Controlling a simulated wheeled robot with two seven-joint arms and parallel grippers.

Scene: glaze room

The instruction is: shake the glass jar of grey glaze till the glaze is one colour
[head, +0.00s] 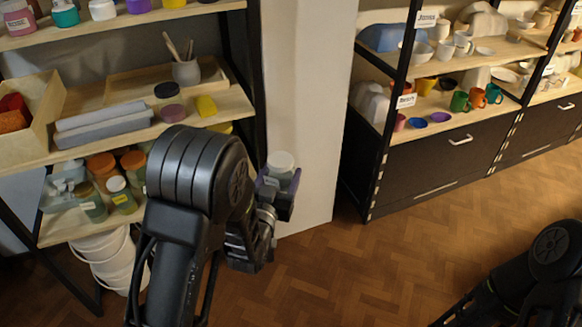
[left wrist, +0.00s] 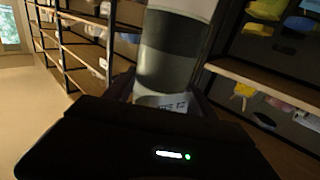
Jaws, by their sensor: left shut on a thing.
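The glass jar (head: 281,163) has a pale lid and stands out just right of my left arm in the head view. My left gripper (head: 275,187) is shut on it, and my own arm hides part of the grip. In the left wrist view the jar (left wrist: 166,68) shows a darker band and a lighter grey-green band with a clear line between them, so the glaze is not one colour. Part of a white printed label shows low on it. Only part of my right arm shows at the lower right of the head view; its gripper is out of the picture.
A wooden shelf unit (head: 190,126) at the left holds jars, grey blocks and a tool pot (head: 186,73). White buckets (head: 104,256) stand under it. A dark cabinet (head: 432,165) with cups and bowls is at the right. The wooden floor (head: 350,270) between is clear.

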